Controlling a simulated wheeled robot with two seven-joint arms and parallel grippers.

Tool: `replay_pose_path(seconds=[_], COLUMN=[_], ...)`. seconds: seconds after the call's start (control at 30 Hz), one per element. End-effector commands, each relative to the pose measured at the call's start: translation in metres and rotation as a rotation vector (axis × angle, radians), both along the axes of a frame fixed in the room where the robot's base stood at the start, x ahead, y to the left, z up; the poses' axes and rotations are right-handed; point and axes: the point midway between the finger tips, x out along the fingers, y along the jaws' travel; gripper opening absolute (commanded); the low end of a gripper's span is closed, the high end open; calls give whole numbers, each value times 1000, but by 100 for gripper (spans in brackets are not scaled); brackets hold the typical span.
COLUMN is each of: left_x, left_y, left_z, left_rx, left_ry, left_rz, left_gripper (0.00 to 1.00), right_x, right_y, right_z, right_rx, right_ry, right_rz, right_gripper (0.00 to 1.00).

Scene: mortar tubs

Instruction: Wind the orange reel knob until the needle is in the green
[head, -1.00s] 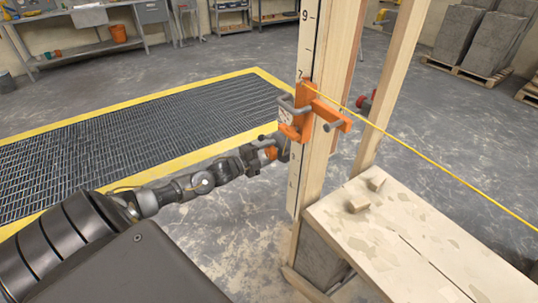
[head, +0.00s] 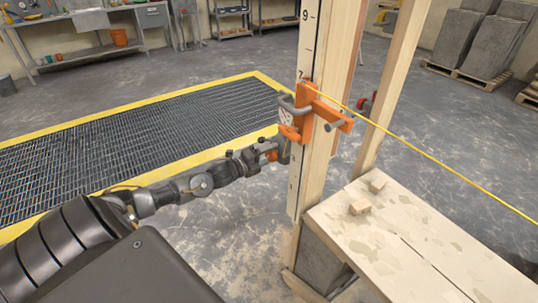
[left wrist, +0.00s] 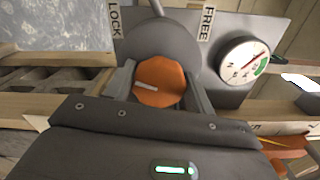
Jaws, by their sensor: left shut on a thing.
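The orange reel knob (left wrist: 160,82) has a pale mark across its face and sits on a grey round housing. My left gripper (left wrist: 160,88) is shut on the knob, one finger on each side. The gauge (left wrist: 243,60) is a white dial to the right of the knob. Its red needle points to the upper right; the green band (left wrist: 262,68) lies at the dial's right edge, just below the needle tip. In the head view my left gripper (head: 272,150) reaches the reel on the upright post. My right gripper is not in view.
A grey lever (left wrist: 157,7) stands between the LOCK and FREE labels. An orange bracket (head: 325,115) clamps the wooden post, and a taut yellow line (head: 440,165) runs from it to the right. A plank bench (head: 400,235) with small wood blocks stands at the right.

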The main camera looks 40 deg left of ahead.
Motion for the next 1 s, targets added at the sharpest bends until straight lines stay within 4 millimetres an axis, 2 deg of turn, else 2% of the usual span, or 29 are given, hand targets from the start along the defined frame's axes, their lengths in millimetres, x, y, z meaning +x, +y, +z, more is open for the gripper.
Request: replay_pose_path(seconds=[0.17, 0.2, 0.33, 0.67, 0.77, 1.0], left_x=[-1, -1, -1, -3, -12, -54], left_y=[-2, -2, -1, 0, 4, 15], left_z=[-3, -3, -2, -1, -2, -3], left_rx=[-1, -1, -1, 0, 1, 1], left_ry=[7, 7, 4, 3, 4, 8], left_rz=[-5, -5, -3, -2, 0, -3], left_gripper=[31, 59, 76, 76, 76, 76], right_x=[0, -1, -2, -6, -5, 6], right_y=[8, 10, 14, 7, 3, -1], right_z=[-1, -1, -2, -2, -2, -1], right_rx=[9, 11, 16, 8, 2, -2], right_ry=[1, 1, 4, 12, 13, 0], right_rz=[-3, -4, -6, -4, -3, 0], right_gripper=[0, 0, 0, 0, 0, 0])
